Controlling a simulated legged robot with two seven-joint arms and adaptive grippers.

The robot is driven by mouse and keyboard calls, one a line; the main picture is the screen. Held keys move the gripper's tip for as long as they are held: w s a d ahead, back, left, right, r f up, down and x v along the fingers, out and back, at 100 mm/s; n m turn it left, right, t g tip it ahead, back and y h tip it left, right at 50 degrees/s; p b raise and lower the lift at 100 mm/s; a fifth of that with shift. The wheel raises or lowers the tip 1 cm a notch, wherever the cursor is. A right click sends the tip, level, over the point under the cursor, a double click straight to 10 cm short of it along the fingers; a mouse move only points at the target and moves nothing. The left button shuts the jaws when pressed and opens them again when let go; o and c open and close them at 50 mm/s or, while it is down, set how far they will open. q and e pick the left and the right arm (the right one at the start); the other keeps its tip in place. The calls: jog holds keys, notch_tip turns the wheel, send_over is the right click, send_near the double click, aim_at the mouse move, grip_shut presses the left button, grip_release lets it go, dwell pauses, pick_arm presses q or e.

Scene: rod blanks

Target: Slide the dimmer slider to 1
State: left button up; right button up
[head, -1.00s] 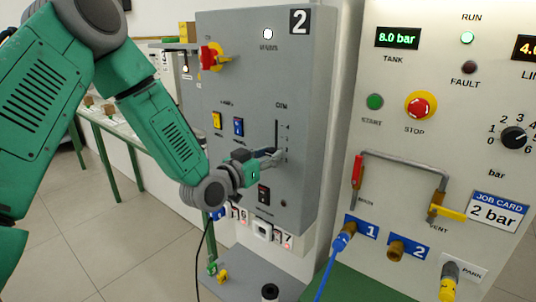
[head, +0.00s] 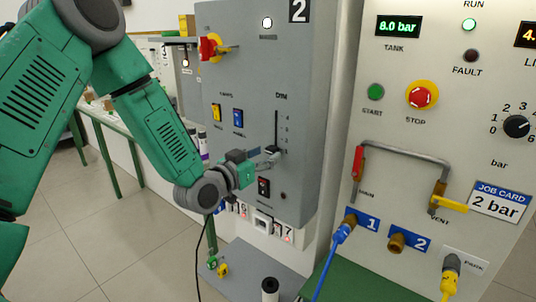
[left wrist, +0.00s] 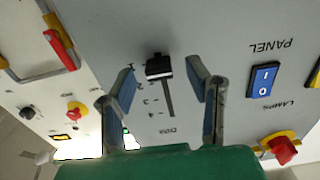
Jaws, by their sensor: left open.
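The dimmer slider, marked DIM, is on the grey panel (head: 306,100). Its slot (head: 276,125) runs upright in the head view. In the left wrist view the panel appears upside down, and the black slider knob (left wrist: 158,66) is at the low-number end of the slot, past the 2 mark. My left gripper (head: 268,160) is open at the slot's lower end. In the left wrist view its fingertips (left wrist: 161,72) are on both sides of the knob, apparently apart from it.
Yellow and blue lamp switches (head: 227,116) are left of the slot, with a red-yellow rotary handle (head: 210,47) above. A pale panel with pipes (head: 405,155) stands at right.

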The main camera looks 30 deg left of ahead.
pick_arm(q)
jog(key=s+a, duration=0.1)
jog(key=s, duration=0.9)
jog(key=shift+s, duration=0.25)
jog(key=shift+f, duration=0.1)
jog(key=s+d+f+g+b, duration=0.2)
jog(key=f+g, duration=0.1)
jog(key=f, duration=0.5)
jog(key=s+d+f+g+b, duration=0.2)
jog(key=f, duration=0.6)
jog(key=s+d+f+g+b, duration=0.2)
jog(key=f+g, duration=0.1)
jog(key=f, duration=0.5)
jog(key=s+d+f+g+b, duration=0.2)
jog(key=s+f+g, duration=0.2)
jog(key=s+f, duration=0.6)
jog(key=s+d+f+g+y+b, duration=0.1)
jog(key=s+f+g, duration=0.4)
jog(key=s+f, duration=0.5)
jog(key=shift+s+d+f+b, duration=0.2)
jog(key=shift+s+d+b, duration=0.3)
jog(key=shift+d+b, duration=0.4)
